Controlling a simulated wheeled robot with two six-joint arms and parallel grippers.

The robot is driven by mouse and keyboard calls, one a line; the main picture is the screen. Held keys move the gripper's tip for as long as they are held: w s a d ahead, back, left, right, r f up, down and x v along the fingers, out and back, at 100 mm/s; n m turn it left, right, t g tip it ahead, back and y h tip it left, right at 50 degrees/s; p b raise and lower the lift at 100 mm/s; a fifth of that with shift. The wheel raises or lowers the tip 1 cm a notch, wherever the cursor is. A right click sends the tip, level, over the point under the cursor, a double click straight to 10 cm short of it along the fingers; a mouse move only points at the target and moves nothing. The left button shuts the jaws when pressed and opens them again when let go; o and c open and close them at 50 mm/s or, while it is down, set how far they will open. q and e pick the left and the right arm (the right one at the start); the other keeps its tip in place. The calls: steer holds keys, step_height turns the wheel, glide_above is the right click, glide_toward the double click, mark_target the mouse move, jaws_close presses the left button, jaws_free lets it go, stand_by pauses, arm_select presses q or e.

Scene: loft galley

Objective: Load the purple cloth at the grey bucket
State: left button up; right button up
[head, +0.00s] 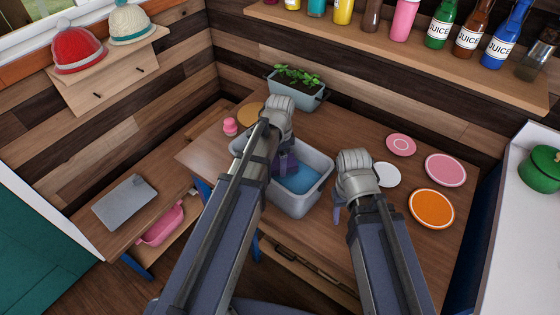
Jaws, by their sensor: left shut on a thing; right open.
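The grey bucket (318,163) stands on the wooden table, with a blue surface (300,181) inside it. My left gripper (284,150) is over the bucket's left part and is shut on the purple cloth (286,164). The cloth hangs at the bucket's opening, in front of the blue; my arm hides part of it and the bucket's left side. I cannot tell whether the cloth touches the blue surface. My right gripper (340,208) is open and empty, just right of the bucket, above the table.
A planter (294,95) stands behind the bucket. A pink bottle (230,126) and a tan disc (250,114) are at the back left. A white plate (387,174), pink plates (445,169) and an orange plate (432,208) lie to the right. A bottle shelf (400,46) hangs above.

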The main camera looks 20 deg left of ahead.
stand_by(0.3)
arm_select(q)
step_height(320, 180, up, 7)
steer(key=p, duration=0.7)
stand_by(0.6)
step_height(320, 180, up, 7)
steer(key=p, duration=0.8)
step_height(320, 180, down, 7)
steer(key=b, duration=0.8)
steer(key=shift+f, duration=0.15)
